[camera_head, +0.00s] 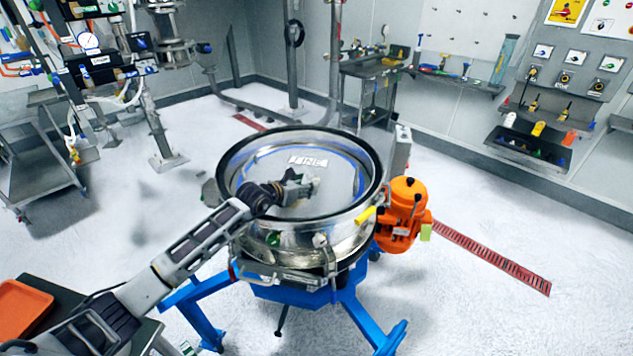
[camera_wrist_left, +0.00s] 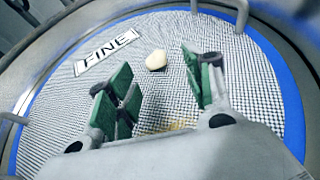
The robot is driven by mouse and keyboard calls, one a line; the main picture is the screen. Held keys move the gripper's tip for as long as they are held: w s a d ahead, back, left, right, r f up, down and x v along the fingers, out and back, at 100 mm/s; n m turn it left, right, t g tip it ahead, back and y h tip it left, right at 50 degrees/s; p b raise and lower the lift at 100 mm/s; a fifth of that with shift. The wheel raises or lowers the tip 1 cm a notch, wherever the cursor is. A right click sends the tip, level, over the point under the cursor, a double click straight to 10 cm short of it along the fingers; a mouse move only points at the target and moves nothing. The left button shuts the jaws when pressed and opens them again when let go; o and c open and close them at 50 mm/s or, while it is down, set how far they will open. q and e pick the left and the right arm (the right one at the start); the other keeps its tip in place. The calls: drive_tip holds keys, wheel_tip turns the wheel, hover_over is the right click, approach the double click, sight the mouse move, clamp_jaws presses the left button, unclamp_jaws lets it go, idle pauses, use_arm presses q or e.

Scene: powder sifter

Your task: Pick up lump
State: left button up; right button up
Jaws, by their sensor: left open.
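A small cream-coloured lump (camera_wrist_left: 156,60) lies on the sifter's mesh screen (camera_wrist_left: 70,105), near a white label reading FINE (camera_wrist_left: 108,50). My left gripper (camera_wrist_left: 165,90) is open over the mesh, its green-padded fingers spread. The lump shows beyond the gap between the fingertips in the left wrist view, and nothing is between the pads. In the head view my left gripper (camera_head: 300,188) reaches down inside the round sifter (camera_head: 345,232). The lump cannot be made out there. My right gripper is not in view.
The sifter's steel rim (camera_head: 376,195) rings the mesh, and small metal handles (camera_wrist_left: 243,14) stand up from the screen. An orange motor (camera_head: 408,205) is on its right side. An orange tray (camera_head: 22,308) lies on a dark table at lower left.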

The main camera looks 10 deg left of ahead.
use_arm(q)
drive_tip(key=shift+w, duration=0.1)
drive_tip(key=shift+w+d+f+p, duration=0.15)
drive_tip(key=shift+w+f+p, duration=0.15)
drive_tip(key=shift+w, duration=0.4)
drive_tip(key=shift+w+d+f+p, duration=0.1)
drive_tip(key=shift+w+f+p, duration=0.15)
drive_tip(key=shift+w, duration=0.4)
drive_tip(key=shift+x, duration=1.05)
drive_tip(key=shift+f, duration=0.15)
drive_tip(key=shift+c, duration=0.2)
drive_tip(key=shift+s, duration=0.15)
drive_tip(key=c, duration=0.8)
